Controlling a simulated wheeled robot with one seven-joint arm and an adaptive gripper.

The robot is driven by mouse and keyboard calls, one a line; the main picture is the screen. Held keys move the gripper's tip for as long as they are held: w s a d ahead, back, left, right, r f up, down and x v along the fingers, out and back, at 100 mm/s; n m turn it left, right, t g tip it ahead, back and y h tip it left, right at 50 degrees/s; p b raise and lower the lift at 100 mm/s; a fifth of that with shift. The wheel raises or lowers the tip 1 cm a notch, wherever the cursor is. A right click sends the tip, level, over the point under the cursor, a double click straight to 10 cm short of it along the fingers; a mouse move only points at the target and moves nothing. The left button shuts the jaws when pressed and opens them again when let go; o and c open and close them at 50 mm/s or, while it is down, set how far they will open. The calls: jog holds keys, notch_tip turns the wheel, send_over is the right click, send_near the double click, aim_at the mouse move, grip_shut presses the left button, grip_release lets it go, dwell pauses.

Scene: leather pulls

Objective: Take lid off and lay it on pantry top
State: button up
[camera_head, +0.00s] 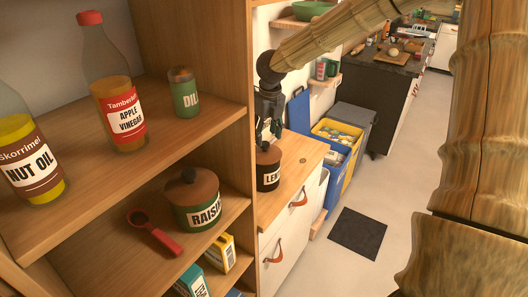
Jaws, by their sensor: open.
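A dark jar labelled "LEN…" (267,178) stands upright on the wooden pantry top (300,165), partly hidden at its left by the shelf's side panel. Its brown lid (268,155) is on the jar. My gripper (268,138) points down right over this lid, open, with its fingers at the lid's top. I cannot tell whether the fingers touch the lid, and its knob is hidden.
The open shelf at left holds a raisin jar (194,204) with a knobbed lid, a dill jar (185,96), apple vinegar (119,110), nut oil (28,160) and a red scoop (153,232). The pantry top is bare right of the jar. Bins (337,135) stand beyond.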

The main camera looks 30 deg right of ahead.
aim_at(265, 143)
jog(key=shift+w+f+p, duration=0.15)
jog(key=shift+f+p, duration=0.4)
jog(key=shift+f, duration=0.8)
jog(key=shift+w+f+p, duration=0.15)
jog(key=shift+f+p, duration=0.35)
jog(key=shift+f, duration=0.8)
jog(key=c, duration=1.1)
